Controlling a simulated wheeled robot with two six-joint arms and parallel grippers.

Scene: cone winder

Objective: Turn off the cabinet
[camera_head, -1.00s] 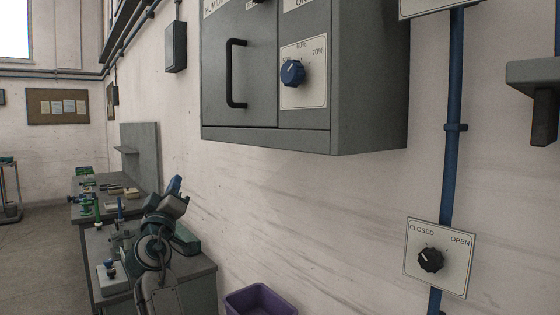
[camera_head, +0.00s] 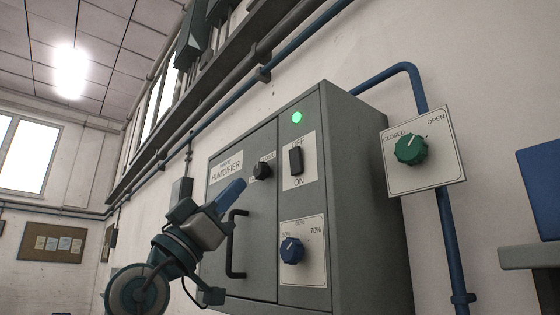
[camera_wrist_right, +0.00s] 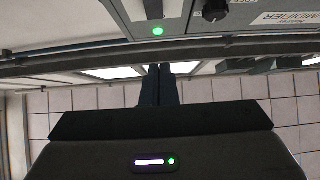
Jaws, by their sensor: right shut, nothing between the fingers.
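The grey humidifier cabinet (camera_head: 360,200) hangs on the wall in the head view. Its green lamp (camera_head: 296,118) is lit. Below the lamp, a black switch (camera_head: 296,161) sits between the OFF label above and the ON label below; I cannot tell its position. My right gripper (camera_head: 238,186) is shut and empty, with its blue fingers pointing up and right in front of the cabinet door, left of the switch. In the right wrist view, the shut fingers (camera_wrist_right: 158,72) point toward the lit lamp (camera_wrist_right: 158,31) and the switch (camera_wrist_right: 152,8). My left gripper is out of view.
A black knob (camera_head: 262,171) and a door handle (camera_head: 235,245) are close to my right gripper. A blue dial (camera_head: 291,250) is below the switch. A green valve knob (camera_head: 411,149) is on a plate at the right. Pipes (camera_head: 262,74) run above the cabinet.

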